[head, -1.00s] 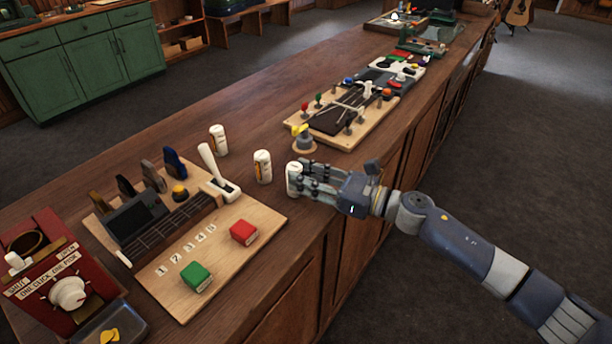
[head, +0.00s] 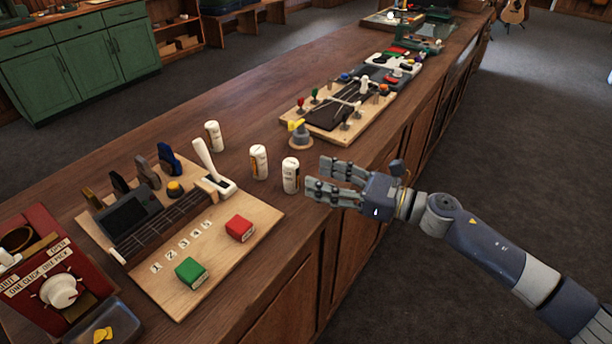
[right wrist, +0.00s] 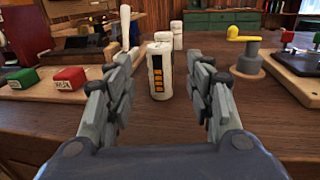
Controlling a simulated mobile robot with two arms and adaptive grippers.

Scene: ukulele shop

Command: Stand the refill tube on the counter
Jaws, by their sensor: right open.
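Three white tubes stand upright on the wooden counter (head: 330,85). The nearest tube (head: 290,175) is beside my right gripper (head: 313,180); the middle tube (head: 259,162) and the far tube (head: 213,136) stand to its left. In the right wrist view the nearest tube (right wrist: 160,72) stands ahead between the spread fingers, showing a dark strip with orange marks. My right gripper is open and empty, its fingertips just right of that tube and apart from it. Which tube is the refill tube is not marked clearly. My left gripper is not in view.
A wooden board with a green block (head: 191,273), a red block (head: 239,229) and a white lever (head: 207,160) lies left of the tubes. A yellow-handled crank (head: 299,133) stands behind them. A red dial box (head: 50,280) is at the lower left. The counter's front edge runs below the gripper.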

